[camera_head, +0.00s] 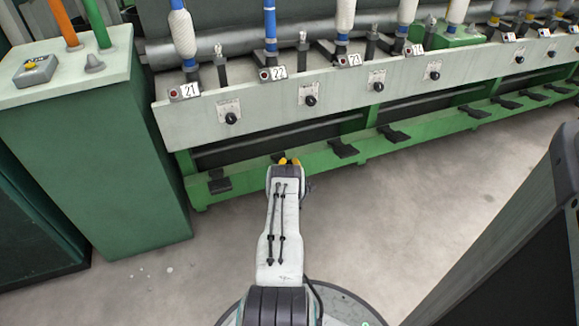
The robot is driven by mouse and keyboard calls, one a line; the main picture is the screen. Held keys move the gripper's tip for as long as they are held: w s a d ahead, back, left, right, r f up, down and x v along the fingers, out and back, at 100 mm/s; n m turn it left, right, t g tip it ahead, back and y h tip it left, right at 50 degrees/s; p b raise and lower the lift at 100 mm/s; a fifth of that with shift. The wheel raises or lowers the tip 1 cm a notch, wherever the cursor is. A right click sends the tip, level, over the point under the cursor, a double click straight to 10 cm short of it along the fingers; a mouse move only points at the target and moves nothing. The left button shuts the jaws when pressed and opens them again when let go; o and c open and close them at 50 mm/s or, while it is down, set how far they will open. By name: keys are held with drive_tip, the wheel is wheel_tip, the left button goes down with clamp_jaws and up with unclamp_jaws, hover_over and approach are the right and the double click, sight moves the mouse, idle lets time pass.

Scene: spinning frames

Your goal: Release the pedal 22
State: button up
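The number plate 22 (278,73) is on the pale panel of the green machine, with a red lamp to its left. Below it, along the low green rail, a dark pedal (278,156) in line with plate 22 shows only as a small dark edge. My arm's end covers most of it, so whether it is pressed down is hidden. My gripper (289,162) is at the rail over this pedal's place.
Another black pedal (220,182) is to the left under plate 21 (190,91), and one (343,149) to the right. Several more continue rightward. A green cabinet (110,150) stands at left, and a dark panel (520,240) at right. Grey floor (400,215) between is clear.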

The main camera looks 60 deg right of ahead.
drive_tip(key=shift+o, duration=1.3)
drive_tip(key=shift+f, duration=0.1)
drive_tip(key=shift+s+a, duration=0.1)
drive_tip(key=shift+a, duration=0.05)
drive_tip(key=shift+s+a, duration=0.1)
drive_tip(key=shift+a, duration=0.1)
drive_tip(key=v, duration=1.1)
drive_tip(key=shift+s+a, duration=0.1)
drive_tip(key=shift+a, duration=0.05)
